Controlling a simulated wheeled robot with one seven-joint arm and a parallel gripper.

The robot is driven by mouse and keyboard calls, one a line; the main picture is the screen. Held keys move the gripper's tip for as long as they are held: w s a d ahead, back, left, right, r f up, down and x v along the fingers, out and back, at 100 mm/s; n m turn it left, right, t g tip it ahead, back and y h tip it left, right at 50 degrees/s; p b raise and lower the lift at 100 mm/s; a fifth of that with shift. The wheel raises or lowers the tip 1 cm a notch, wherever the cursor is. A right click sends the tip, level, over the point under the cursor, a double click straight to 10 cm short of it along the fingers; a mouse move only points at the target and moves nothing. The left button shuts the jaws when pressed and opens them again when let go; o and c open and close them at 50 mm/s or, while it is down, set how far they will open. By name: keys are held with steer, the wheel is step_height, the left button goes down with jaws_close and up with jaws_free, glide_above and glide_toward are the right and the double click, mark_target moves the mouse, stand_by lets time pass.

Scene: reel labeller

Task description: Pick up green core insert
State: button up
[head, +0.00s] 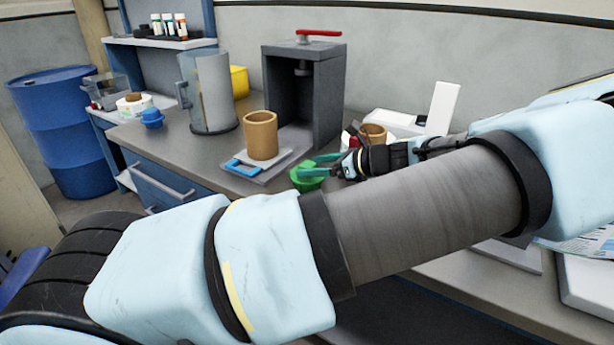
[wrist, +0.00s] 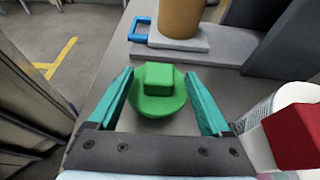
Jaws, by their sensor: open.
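The green core insert (head: 309,178) lies on the grey bench top near its front edge. In the wrist view the insert (wrist: 158,92) is a round green disc with a raised square block on top. My gripper (head: 318,167) is at the insert. In the wrist view my gripper (wrist: 163,98) has its two teal fingers spread, one on each side of the insert, with gaps showing between fingers and insert. My own arm crosses the head view and hides part of the bench.
A brown core tube (head: 261,135) stands on a grey plate with a blue handle (head: 240,167), just beyond the insert. A dark grey press (head: 305,88) with a red lever stands behind. A red object (wrist: 292,135) is close at right in the wrist view. Floor lies left of the bench.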

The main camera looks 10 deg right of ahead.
mark_target(299, 167)
steer(key=p+x, duration=0.2)
steer(key=x, duration=0.2)
steer(key=shift+w+a+r, duration=0.1)
steer(key=shift+a+r, duration=0.05)
steer(key=shift+a, duration=0.1)
steer(key=shift+w+a+f, duration=0.25)
steer(key=shift+w+f, duration=0.05)
steer(key=shift+w, duration=0.05)
jaws_close()
